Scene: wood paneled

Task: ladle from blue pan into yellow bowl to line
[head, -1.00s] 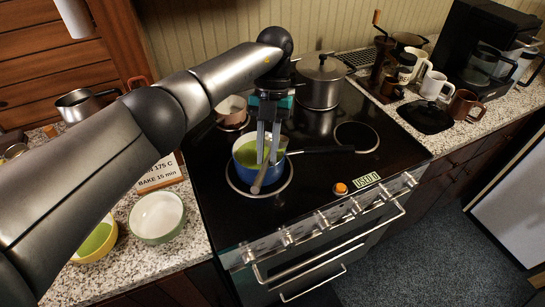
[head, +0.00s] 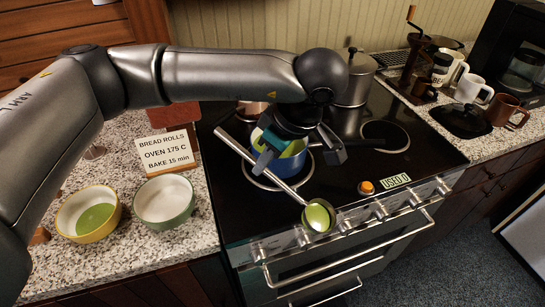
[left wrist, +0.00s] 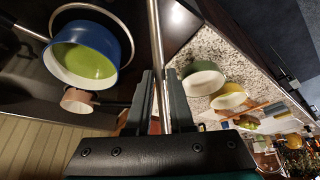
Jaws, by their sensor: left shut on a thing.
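My left gripper (head: 268,162) is shut on the ladle's handle, above the stove. The ladle (head: 319,217) hangs diagonally, its cup at the lower right near the stove's front edge with green liquid in it. The left wrist view shows the handle (left wrist: 156,55) between the fingers (left wrist: 160,105). The blue pan (head: 292,163) is partly hidden behind my gripper; in the left wrist view the pan (left wrist: 85,50) holds green liquid. The yellow bowl (head: 88,213) stands on the left counter with green liquid in its bottom. I cannot make out its line. My right gripper is not in view.
A green-white bowl (head: 164,201) stands right of the yellow bowl, and a recipe sign (head: 167,153) behind it. A steel pot (head: 356,80) stands at the back of the stove. Mugs (head: 473,89) and a black lid (head: 461,121) are on the right counter.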

